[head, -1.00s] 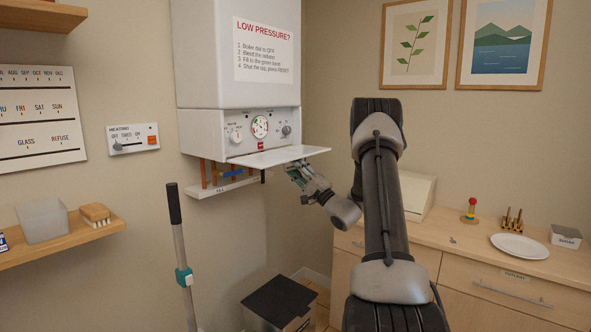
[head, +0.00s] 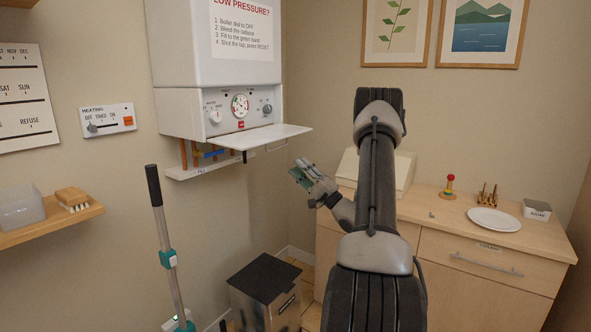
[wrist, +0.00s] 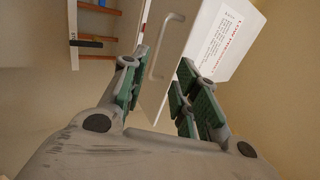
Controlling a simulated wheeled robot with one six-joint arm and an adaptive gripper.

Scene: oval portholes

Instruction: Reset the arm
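My gripper (head: 301,173) is in the air in front of the back wall, below and right of the boiler's lowered flap (head: 262,137). In the wrist view its green-padded fingers (wrist: 158,88) are spread apart, with nothing between them. The flap and its handle (wrist: 165,47) show beyond the fingers in the wrist view, apart from them. My dark arm stands upright in the middle of the head view and hides part of the wall and counter.
The white boiler (head: 215,50) hangs at upper left, with pipes (head: 205,155) beneath. A mop-like pole (head: 165,245) and a dark-lidded bin (head: 265,276) stand below.

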